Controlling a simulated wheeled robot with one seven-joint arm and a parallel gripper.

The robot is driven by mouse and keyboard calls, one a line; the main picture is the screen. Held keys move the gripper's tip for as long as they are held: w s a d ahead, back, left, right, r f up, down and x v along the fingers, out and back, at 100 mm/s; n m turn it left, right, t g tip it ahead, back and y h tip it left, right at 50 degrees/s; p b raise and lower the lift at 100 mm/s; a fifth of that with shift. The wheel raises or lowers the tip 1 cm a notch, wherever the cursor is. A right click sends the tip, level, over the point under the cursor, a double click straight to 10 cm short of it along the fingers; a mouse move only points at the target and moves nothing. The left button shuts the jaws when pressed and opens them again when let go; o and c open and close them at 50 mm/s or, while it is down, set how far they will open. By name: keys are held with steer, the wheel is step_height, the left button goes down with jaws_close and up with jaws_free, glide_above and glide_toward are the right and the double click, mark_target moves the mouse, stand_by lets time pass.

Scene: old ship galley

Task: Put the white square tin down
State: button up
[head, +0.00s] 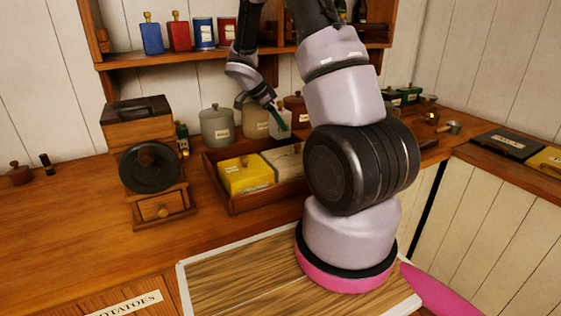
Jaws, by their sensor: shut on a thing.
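My gripper (272,110) is up in front of the back wall, below the shelf, its fingers pointing down and to the right. It is shut on the white square tin (285,128), a small pale block at its fingertips. The fingers and my arm hide part of the tin. The tin shows above and behind the back edge of a wooden tray; I cannot tell whether its bottom touches anything.
The wooden tray (247,206) holds a yellow tin (240,176) and a pale labelled tin (284,161). A wooden grinder (135,125) stands left. My arm hides the tray's right end. The counter's left front is clear.

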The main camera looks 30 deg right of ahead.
mark_target(279, 134)
step_height(279, 134, down, 5)
steer(key=shift+d+f, duration=0.15)
steer(key=shift+f, duration=1.95)
steer(key=shift+f, duration=0.1)
steer(key=o, duration=1.4)
